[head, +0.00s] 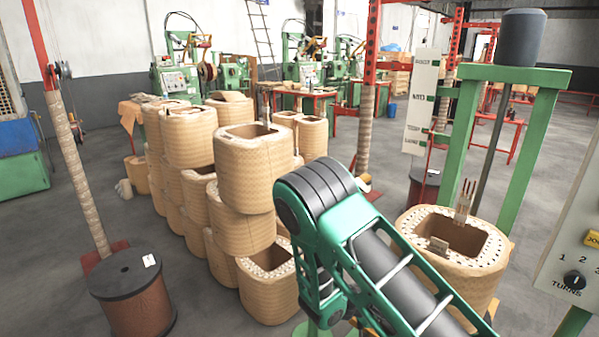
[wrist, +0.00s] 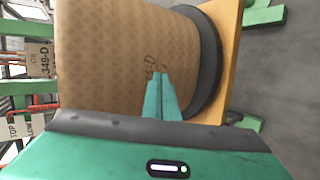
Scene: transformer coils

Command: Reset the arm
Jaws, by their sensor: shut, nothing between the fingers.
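My green arm fills the lower middle of the head view, and my gripper is hidden behind its links there. In the wrist view my gripper (wrist: 160,97) shows as two green fingers pressed together, with nothing between them. They point at the side of a tan, paper-wrapped coil (wrist: 110,55) with handwritten marks, which appears sideways in that view. I cannot tell whether the fingertips touch it. The coil sits against a dark ring (wrist: 208,62) and a yellow-orange base (wrist: 232,50).
Stacked coils (head: 245,165) stand left of my arm. An open-topped coil (head: 475,262) sits under a green press frame (head: 545,120) at right, near a control panel (head: 575,240). A dark-topped spool (head: 130,290) stands front left.

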